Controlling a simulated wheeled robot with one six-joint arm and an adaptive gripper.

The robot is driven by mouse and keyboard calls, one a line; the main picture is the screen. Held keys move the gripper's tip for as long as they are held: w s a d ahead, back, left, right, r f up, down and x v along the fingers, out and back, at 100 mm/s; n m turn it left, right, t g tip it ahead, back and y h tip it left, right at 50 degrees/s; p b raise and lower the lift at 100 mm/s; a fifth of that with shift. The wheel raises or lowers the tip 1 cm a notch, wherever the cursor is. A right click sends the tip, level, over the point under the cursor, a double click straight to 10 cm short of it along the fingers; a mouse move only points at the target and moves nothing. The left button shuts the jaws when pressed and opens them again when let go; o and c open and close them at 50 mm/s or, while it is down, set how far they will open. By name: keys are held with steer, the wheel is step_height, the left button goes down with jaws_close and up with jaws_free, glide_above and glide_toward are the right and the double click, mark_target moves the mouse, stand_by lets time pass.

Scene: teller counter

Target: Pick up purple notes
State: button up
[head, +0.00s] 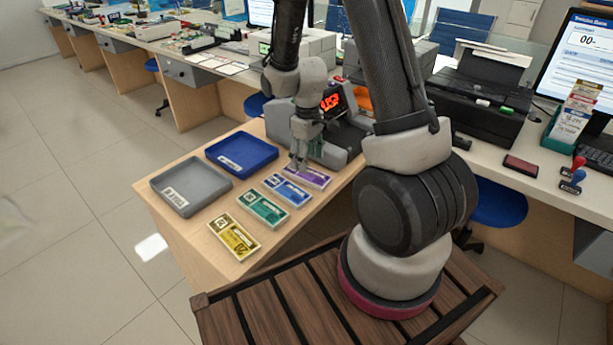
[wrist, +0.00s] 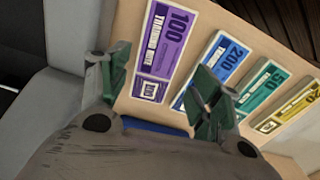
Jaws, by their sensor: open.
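The purple notes (head: 308,176) lie flat on the wooden table at the far end of a row of note bundles. In the wrist view the purple notes (wrist: 165,50) show "100" and "TRAINING NOTE" on top. My gripper (head: 299,165) is above them in the head view, beside their left end. In the wrist view my gripper (wrist: 160,92) has its two fingers spread wide, with the near end of the purple bundle between them in the picture. Nothing is held. Whether the fingertips touch the table cannot be told.
Blue (head: 288,190), green (head: 263,209) and yellow notes (head: 234,237) lie in a row beside the purple ones. A blue tray (head: 268,168) and a grey tray (head: 158,190) stand left of them. A grey machine with a red display (head: 331,101) stands close behind my gripper.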

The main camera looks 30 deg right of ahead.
mark_target(307, 175)
steer(key=f, duration=0.5)
steer(key=shift+w+f, duration=0.25)
steer(key=c, duration=0.8)
steer(key=shift+r, duration=0.15)
